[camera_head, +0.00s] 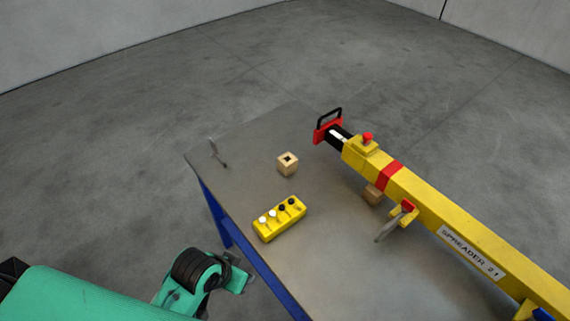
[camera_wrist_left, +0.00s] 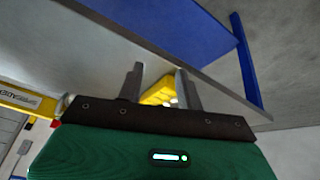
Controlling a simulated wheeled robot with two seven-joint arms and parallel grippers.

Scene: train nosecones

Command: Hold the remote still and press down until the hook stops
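A yellow remote (camera_head: 279,219) with white and black knobs lies on the grey table (camera_head: 320,270), near its left edge. It also shows in the left wrist view, as a yellow patch (camera_wrist_left: 158,92) beyond my fingers. My left gripper (camera_wrist_left: 160,85) has its two grey fingers apart with nothing between them. In the head view my left wrist is beside the table's left edge, short of the remote; the fingertips are hard to make out there. A small grey metal piece (camera_head: 218,152) is at the table's far left corner; I cannot tell whether it is the hook. My right gripper is not in view.
A long yellow spreader beam (camera_head: 440,222) with red parts spans the table's right side. A small wooden block with a square hole (camera_head: 288,164) stands behind the remote. Another wooden block (camera_head: 373,195) is under the beam. Blue table framing (camera_wrist_left: 190,30) borders the tabletop.

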